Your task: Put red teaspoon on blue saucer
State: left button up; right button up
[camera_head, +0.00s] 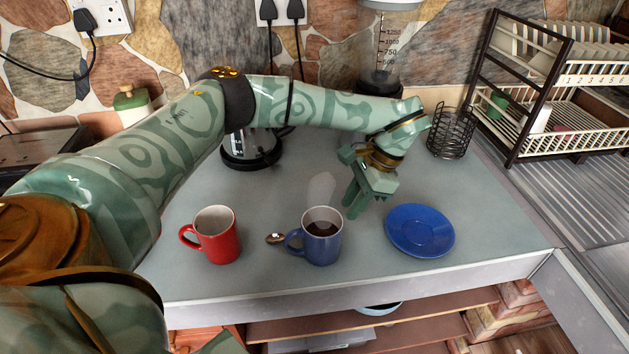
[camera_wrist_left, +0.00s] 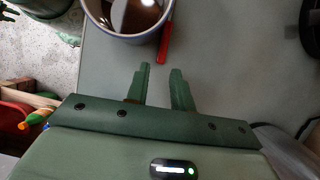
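A blue mug of dark liquid (camera_head: 322,248) stands mid-counter; part of it also shows in the left wrist view (camera_wrist_left: 125,36). The red teaspoon's metal bowl (camera_head: 275,239) lies left of this mug by its handle. Its red handle (camera_wrist_left: 164,44) shows beside the mug in the left wrist view; in the head view the mug hides it. The blue saucer (camera_head: 420,230) lies empty on the right. My left gripper (camera_head: 352,202) is between mug and saucer, above the counter. Its fingers are apart with nothing between them, pointing toward the handle's end.
A red mug (camera_head: 216,236) stands left of the blue mug. A black wire basket (camera_head: 450,132) and a dish rack (camera_head: 535,95) stand at the back right. A glass pot (camera_head: 250,148) is behind my left arm. The counter's front edge (camera_head: 360,290) is close to the mugs.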

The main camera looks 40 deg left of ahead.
pick_arm(q)
jog(key=x, duration=0.2)
jog(key=b+x, duration=0.1)
jog(key=x, duration=0.2)
jog(key=shift+s+a+f, duration=0.2)
jog(key=shift+a+f, duration=0.05)
jog(key=shift+a, duration=0.1)
jog(key=shift+r, duration=0.1)
grip_shut()
jog(key=shift+r, duration=0.1)
jog(key=shift+a+r, duration=0.15)
jog(key=shift+r, duration=0.15)
notch_tip(320, 180, up, 6)
jog(key=shift+r+p, duration=0.25)
jog(key=shift+p, duration=0.95)
jog(key=w+a+p, duration=0.1)
jog(key=w+a, duration=0.1)
jog(key=a, duration=1.7)
jog(key=shift+a+f, duration=0.2)
jog(key=shift+a, duration=0.15)
